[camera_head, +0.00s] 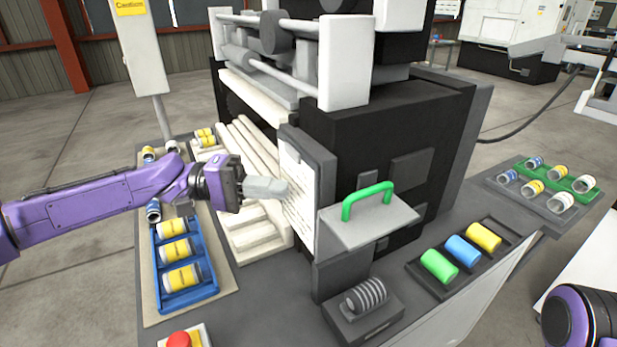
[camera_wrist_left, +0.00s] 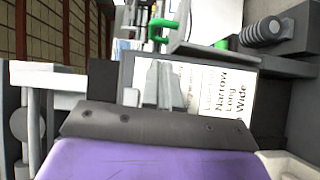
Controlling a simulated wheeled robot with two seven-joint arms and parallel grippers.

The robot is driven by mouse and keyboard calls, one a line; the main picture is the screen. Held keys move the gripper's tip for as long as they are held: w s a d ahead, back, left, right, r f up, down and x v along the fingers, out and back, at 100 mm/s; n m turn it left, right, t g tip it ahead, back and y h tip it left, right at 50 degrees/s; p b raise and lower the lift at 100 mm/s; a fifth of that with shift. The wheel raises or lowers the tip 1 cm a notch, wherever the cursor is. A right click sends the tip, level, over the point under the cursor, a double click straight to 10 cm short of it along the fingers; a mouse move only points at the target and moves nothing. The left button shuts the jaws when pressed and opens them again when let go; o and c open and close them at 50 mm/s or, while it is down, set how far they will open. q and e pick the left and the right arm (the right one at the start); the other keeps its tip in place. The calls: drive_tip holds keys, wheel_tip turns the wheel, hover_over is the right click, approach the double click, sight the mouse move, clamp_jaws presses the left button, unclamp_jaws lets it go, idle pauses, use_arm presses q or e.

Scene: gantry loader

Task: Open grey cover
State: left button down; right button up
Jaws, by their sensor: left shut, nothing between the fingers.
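The grey cover (camera_head: 375,226) is a light grey plate with a green handle (camera_head: 368,197) at the front of the black machine. It sticks out from the machine, beside a white label panel (camera_head: 296,190) in a dark grey frame. My left gripper (camera_head: 284,188) is shut and empty, with its fingertips close in front of the label panel, left of the handle. Whether they touch the panel I cannot tell. In the left wrist view, the fingers (camera_wrist_left: 163,72) overlap the label, and the green handle (camera_wrist_left: 158,32) shows beyond them. My right gripper is out of view.
A blue tray (camera_head: 160,295) of yellow-labelled cans and a red button (camera_head: 180,340) are at the left. A coil spring block (camera_head: 364,304) stands below the cover. Coloured cylinders (camera_head: 462,249) and a can tray (camera_head: 545,205) are at the right. White rollers frame the machine's top.

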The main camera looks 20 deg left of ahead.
sight(333, 223)
use_arm(q)
drive_tip(key=d, duration=0.3)
drive_tip(key=d+p, duration=0.1)
drive_tip(key=d, duration=0.5)
drive_tip(key=shift+w+p, duration=0.25)
drive_tip(key=shift+p, duration=0.1)
drive_tip(key=shift+s+d+r, duration=0.15)
drive_tip(key=shift+s, duration=0.2)
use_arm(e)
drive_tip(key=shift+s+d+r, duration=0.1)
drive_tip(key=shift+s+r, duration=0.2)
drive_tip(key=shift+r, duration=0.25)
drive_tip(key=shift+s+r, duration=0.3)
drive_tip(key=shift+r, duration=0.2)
use_arm(q)
drive_tip(key=shift+w, duration=0.1)
drive_tip(key=shift+s+d+f+m+y+b, duration=0.2)
drive_tip(key=shift+s+d+m+y+b, duration=0.15)
drive_tip(key=shift+s+d, duration=0.2)
drive_tip(key=shift+s+d+f+m+y+b, duration=0.15)
drive_tip(key=shift+s+d+m+y+b, duration=0.1)
drive_tip(key=shift+s+d+m+b, duration=0.25)
drive_tip(key=shift+s, duration=0.15)
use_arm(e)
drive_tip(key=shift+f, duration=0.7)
